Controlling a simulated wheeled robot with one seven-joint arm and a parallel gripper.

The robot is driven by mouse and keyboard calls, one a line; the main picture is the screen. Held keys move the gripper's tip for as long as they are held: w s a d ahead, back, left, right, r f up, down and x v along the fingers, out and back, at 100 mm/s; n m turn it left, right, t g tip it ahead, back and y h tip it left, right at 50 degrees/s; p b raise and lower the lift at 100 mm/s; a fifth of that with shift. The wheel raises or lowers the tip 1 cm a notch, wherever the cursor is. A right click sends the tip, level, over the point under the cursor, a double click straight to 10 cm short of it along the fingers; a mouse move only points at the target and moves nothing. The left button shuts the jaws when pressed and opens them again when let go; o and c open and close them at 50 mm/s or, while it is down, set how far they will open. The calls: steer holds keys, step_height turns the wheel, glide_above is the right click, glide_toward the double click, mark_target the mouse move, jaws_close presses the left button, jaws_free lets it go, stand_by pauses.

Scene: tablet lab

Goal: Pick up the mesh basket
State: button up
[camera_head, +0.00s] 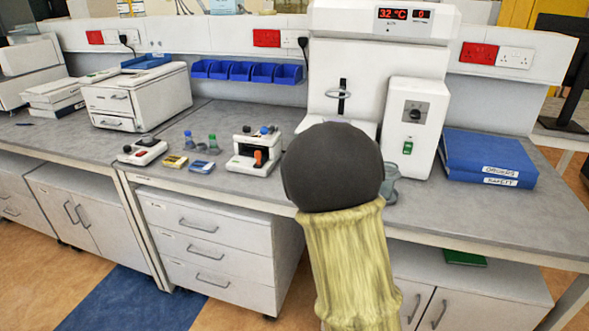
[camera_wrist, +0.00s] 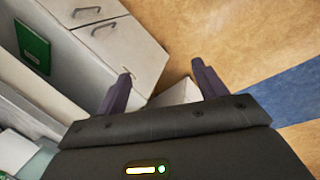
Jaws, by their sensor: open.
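I cannot make out a mesh basket for certain in either view. A white bench instrument (camera_head: 377,62) with a red "32 °C" display stands at the back of the bench, with a ring on a dark vertical rod (camera_head: 341,94) at its front. A greyish clear vessel (camera_head: 390,185) shows partly beside my arm, which hides the bench in front of the instrument. My gripper (camera_wrist: 161,70) shows in the wrist view with its two dark fingers apart and nothing between them. It points down toward the floor and cabinet fronts. My gripper is hidden in the head view.
A blue binder (camera_head: 488,157) lies to the right on the bench. A small white device (camera_head: 255,150), bottles and small boxes stand left of my arm. A white printer-like machine (camera_head: 137,97) is farther left. White drawers (camera_head: 210,250) are below the bench edge.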

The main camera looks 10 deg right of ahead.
steer(key=s+a+r+m+t+y, duration=0.2)
steer(key=s+a+r+m+y, duration=0.1)
steer(key=a+r, duration=0.5)
steer(key=s+a+m, duration=0.1)
steer(key=a+m, duration=0.1)
steer(key=a, duration=0.1)
steer(key=shift+s, duration=0.35)
